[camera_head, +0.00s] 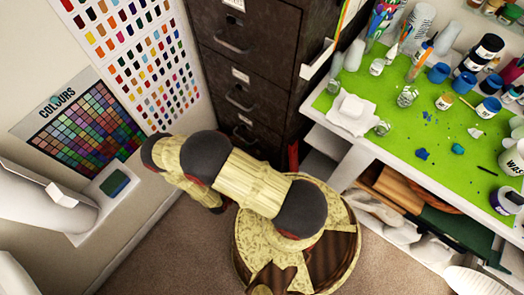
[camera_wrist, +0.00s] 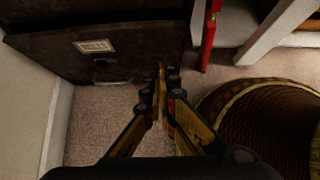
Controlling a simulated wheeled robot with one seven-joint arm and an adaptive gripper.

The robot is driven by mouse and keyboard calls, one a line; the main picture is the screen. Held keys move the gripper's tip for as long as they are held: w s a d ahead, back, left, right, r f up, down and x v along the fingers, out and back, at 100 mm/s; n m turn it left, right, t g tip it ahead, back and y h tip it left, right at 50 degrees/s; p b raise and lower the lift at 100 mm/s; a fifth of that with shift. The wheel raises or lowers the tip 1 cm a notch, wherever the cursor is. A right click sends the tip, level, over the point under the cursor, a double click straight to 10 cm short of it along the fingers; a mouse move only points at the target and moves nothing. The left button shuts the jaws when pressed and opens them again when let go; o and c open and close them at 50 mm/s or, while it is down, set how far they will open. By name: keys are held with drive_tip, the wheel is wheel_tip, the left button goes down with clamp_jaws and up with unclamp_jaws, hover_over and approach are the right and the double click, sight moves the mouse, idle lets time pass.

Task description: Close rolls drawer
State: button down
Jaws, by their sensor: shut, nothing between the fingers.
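A dark brown drawer cabinet (camera_head: 238,60) stands against the wall in the head view, with several labelled drawers stacked in it. Its lower part is hidden behind my arm. In the wrist view a dark drawer front (camera_wrist: 140,52) with a pale label (camera_wrist: 95,46) and a handle (camera_wrist: 107,74) fills the upper left, low over the carpet. The label is too small to read, and I cannot tell how far this drawer stands out. My gripper (camera_wrist: 161,72) is shut and empty, to the right of the handle in the picture. Contact with the drawer front is not clear.
A round woven basket (camera_wrist: 270,120) stands on the carpet right of my gripper. A red upright object (camera_wrist: 209,35) and a white table leg (camera_wrist: 270,30) are beyond it. A green-topped worktable (camera_head: 420,130) with paints is to the right. Carpet below the drawer front is clear.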

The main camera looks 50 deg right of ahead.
drive_tip(key=d+r+b+x, duration=0.2)
drive_tip(key=b+x, duration=0.2)
drive_tip(key=x, duration=0.8)
drive_tip(key=shift+f, duration=0.15)
drive_tip(key=shift+d, duration=0.1)
